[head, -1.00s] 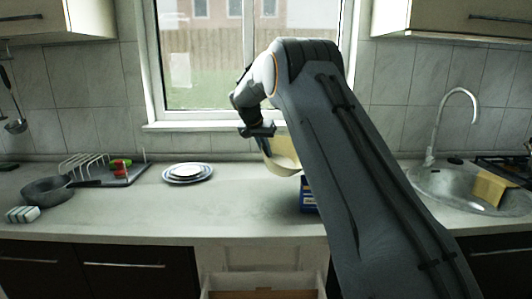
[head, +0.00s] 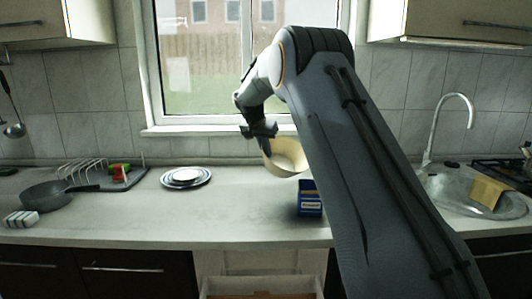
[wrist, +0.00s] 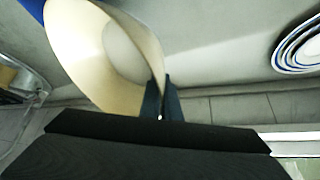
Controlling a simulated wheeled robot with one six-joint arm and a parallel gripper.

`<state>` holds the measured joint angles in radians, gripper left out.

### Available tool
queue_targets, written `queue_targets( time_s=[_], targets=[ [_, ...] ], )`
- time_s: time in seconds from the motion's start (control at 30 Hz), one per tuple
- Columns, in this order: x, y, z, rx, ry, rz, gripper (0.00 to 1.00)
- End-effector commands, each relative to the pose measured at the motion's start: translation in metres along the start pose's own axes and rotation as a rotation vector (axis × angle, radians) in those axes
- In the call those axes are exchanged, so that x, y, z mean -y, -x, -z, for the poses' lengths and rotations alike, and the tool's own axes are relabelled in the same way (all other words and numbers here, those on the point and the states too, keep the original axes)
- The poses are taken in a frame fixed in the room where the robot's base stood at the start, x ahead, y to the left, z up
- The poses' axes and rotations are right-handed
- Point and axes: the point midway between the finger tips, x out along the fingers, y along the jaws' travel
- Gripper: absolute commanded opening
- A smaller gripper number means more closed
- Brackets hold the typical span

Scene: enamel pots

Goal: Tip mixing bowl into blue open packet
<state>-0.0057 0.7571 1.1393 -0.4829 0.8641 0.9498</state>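The mixing bowl (head: 287,158) is cream-coloured and hangs above the counter, tilted on its side with its opening partly toward the head camera. My gripper (head: 264,136) is shut on its rim at the upper left. In the wrist view the bowl (wrist: 95,50) is pinched at its rim between the dark fingertips (wrist: 162,100), and its inside looks empty where visible. The blue open packet (head: 309,203) stands on the counter below and to the right of the bowl, partly beside my arm. In the wrist view a blue corner (wrist: 35,8) shows behind the bowl.
Stacked plates (head: 186,177) lie on the counter left of the bowl. A dark pan (head: 55,195) and a dish rack (head: 85,168) stand further left. The sink (head: 465,190) with a tan block (head: 487,192) is at right. The counter between plates and packet is clear.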

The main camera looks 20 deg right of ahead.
Motion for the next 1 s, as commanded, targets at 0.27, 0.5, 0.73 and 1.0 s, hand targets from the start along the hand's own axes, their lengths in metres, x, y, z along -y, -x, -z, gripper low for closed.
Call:
queue_targets(
  time_s=[0.27, 0.5, 0.73, 1.0],
  targets=[
    [-0.002, 0.006, 0.004, -0.013, -0.014, 0.026, 0.00],
    [-0.004, 0.010, 0.006, -0.021, -0.026, 0.048, 0.00],
    [-0.005, 0.014, 0.007, -0.029, -0.038, 0.070, 0.00],
    [-0.006, 0.018, 0.009, -0.039, -0.051, 0.095, 0.00]
  ],
)
